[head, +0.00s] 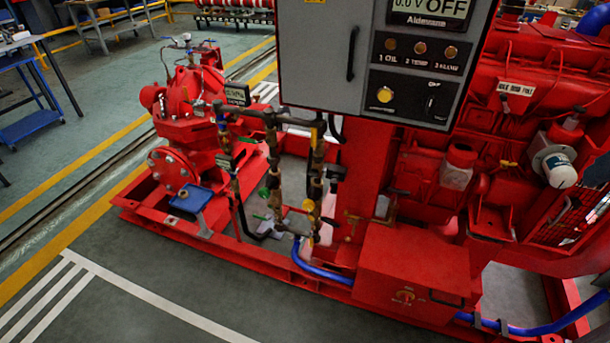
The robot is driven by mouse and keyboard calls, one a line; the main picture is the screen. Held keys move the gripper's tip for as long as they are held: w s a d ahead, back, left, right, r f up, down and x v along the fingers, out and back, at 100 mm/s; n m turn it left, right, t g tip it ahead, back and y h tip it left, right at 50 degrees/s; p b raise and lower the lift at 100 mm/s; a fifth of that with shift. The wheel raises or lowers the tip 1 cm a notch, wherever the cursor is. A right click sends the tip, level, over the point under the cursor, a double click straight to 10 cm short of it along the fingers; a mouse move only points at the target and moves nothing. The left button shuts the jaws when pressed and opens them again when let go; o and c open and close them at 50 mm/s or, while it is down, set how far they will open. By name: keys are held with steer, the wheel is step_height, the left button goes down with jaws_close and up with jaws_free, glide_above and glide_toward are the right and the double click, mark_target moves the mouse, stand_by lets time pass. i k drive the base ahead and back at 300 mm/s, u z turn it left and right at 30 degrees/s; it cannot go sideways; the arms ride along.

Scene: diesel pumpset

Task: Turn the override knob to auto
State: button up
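A grey control panel (312,62) hangs over the red pumpset at the top of the head view. A small black rotary knob (431,104) sits at its lower right, with a small label above it that is too small to read surely. This looks like the override knob, but I cannot tell its exact position. A yellow button (384,95) is to its left. A display (432,10) above reads "0.0 V OFF". My gripper is not in view.
Three indicator lamps (420,48) and a black door handle (351,54) are on the panel. Pipes and valves (275,170) crowd the left side. The floor (170,275) in front is clear.

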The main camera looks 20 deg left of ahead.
mark_target(314, 173)
steer(key=k, duration=1.1)
steer(key=u, duration=0.3)
steer(key=i, duration=1.5)
steer(key=z, duration=0.05)
